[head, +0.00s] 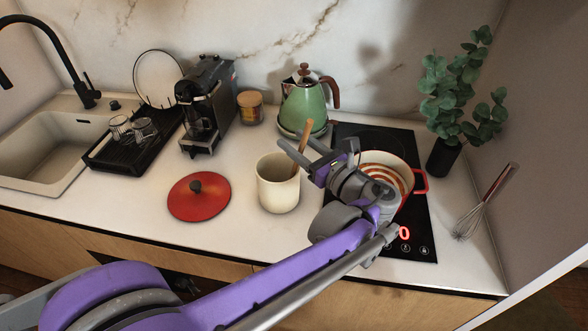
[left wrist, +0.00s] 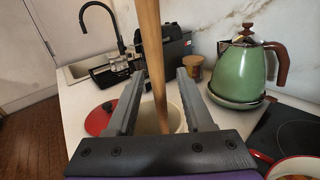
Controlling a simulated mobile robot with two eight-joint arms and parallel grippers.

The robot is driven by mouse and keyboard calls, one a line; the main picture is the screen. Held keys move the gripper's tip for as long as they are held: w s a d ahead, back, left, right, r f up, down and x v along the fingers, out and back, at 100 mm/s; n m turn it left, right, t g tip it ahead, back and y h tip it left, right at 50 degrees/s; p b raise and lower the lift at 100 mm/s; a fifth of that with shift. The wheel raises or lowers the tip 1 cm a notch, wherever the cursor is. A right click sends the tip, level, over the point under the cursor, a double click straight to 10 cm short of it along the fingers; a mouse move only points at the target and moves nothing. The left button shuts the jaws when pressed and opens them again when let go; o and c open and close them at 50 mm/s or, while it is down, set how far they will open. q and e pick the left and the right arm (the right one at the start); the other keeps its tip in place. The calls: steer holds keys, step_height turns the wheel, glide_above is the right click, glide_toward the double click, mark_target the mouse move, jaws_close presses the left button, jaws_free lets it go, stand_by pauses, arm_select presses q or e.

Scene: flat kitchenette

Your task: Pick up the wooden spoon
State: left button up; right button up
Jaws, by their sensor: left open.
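The wooden spoon (head: 302,146) stands tilted in a cream-coloured crock (head: 278,186) on the counter, its handle rising above the rim. Its lower end is hidden inside the crock. My left gripper (head: 311,156) is open just right of the handle in the head view. In the left wrist view the spoon handle (left wrist: 152,50) rises in line with the gap between the open fingers (left wrist: 160,76), with space on both sides. The crock (left wrist: 172,114) shows beyond the fingers. My right gripper is in neither view.
A red lid (head: 199,198) lies left of the crock. A green kettle (head: 309,103) stands behind it. A red-rimmed pot (head: 419,180) sits on the black hob (head: 420,245), partly behind my arm. A whisk (head: 483,205) lies at the right.

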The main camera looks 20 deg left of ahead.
arm_select(q)
steer(key=shift+w+a, duration=0.3)
steer(key=shift+a, duration=0.3)
jaws_close()
